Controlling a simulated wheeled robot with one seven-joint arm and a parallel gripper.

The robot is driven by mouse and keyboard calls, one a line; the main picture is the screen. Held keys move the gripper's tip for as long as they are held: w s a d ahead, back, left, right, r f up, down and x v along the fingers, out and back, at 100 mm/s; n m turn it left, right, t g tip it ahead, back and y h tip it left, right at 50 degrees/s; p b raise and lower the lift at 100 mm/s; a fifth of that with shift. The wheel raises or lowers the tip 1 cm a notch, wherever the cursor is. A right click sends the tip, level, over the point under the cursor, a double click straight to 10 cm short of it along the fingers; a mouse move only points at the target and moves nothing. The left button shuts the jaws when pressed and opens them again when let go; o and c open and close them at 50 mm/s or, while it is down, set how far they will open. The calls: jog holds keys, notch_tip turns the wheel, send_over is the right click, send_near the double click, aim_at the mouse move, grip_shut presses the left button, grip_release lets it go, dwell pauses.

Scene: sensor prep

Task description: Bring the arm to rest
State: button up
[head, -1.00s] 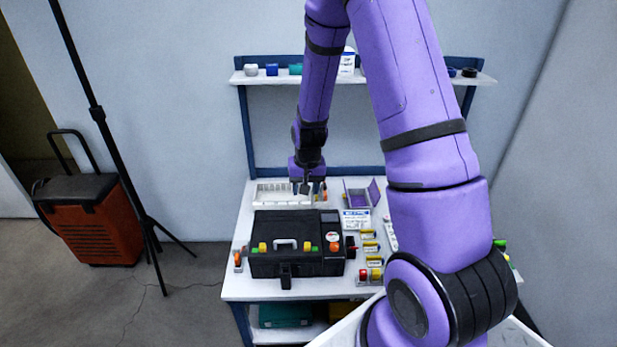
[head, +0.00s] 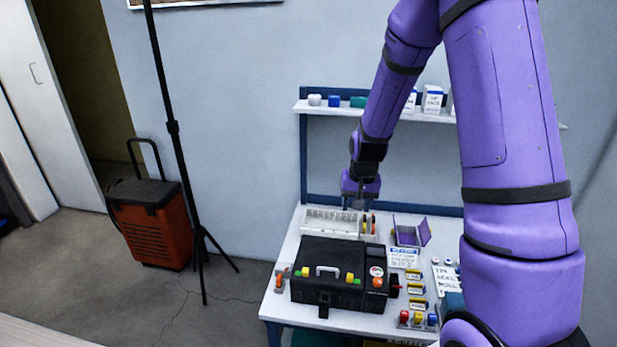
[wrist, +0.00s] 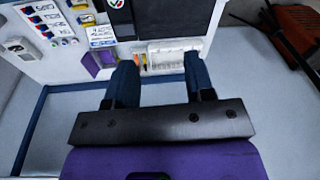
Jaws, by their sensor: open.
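My gripper (head: 358,203) hangs at the end of my purple arm over the back of the white workbench (head: 262,312), above a white compartment tray (head: 320,222). In the wrist view my gripper (wrist: 160,72) has its two dark fingers spread wide apart with nothing between them. The bench and the white tray (wrist: 175,55) lie beyond the fingertips. My arm hides the right part of the bench and shelf in the head view.
A black case (head: 325,275) with a handle sits on the bench. An open purple box (head: 410,232) and several labelled items stand right of it. A shelf (head: 350,111) runs behind. A tripod (head: 175,150) and an orange wheeled case (head: 150,225) stand on the left floor.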

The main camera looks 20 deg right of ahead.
jog(key=s+a+r+n+t, duration=0.1)
jog(key=s+a+r, duration=0.15)
jog(key=r, duration=0.45)
jog(key=s+a+r+n, duration=0.1)
jog(key=s+r, duration=0.3)
jog(key=r, duration=0.2)
jog(key=s+a+r+n+t, duration=0.1)
jog(key=s+a+r, duration=0.1)
jog(key=s+r, duration=0.35)
jog(key=s+a+r+n+t, duration=0.1)
jog(key=s+a+r+n, duration=0.1)
jog(key=s+r, duration=0.7)
jog(key=s+a, duration=0.1)
jog(key=s, duration=0.5)
jog(key=shift+a+r+t, duration=0.2)
jog(key=shift+r+t, duration=0.2)
